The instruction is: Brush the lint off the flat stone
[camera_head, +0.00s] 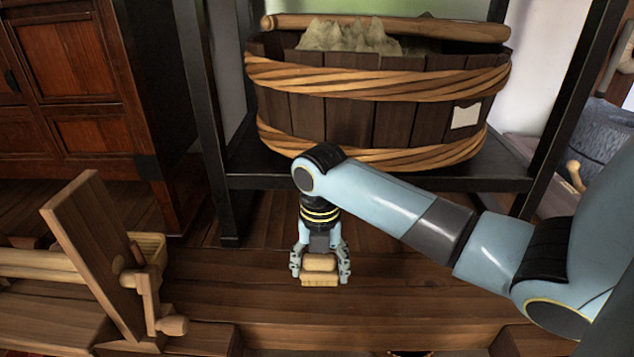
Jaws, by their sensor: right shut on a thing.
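My right gripper (320,266) is shut on a small pale wooden block that looks like the brush (320,280). It points down in the middle of the picture, with a finger on each side of the block. The block is over the brown wooden planks, and I cannot tell whether it touches them. A rough grey stone (603,138) shows in part at the right edge, but I cannot tell whether it is the flat stone. No lint can be made out. My left gripper is not in view.
A large rope-bound wooden tub (345,118) stands on a black frame (230,180) behind my right arm. A wooden device with an upright board (95,250) and a knob stands at left. A red-brown cabinet (75,70) is behind it. Bare planks (240,290) lie left of the gripper.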

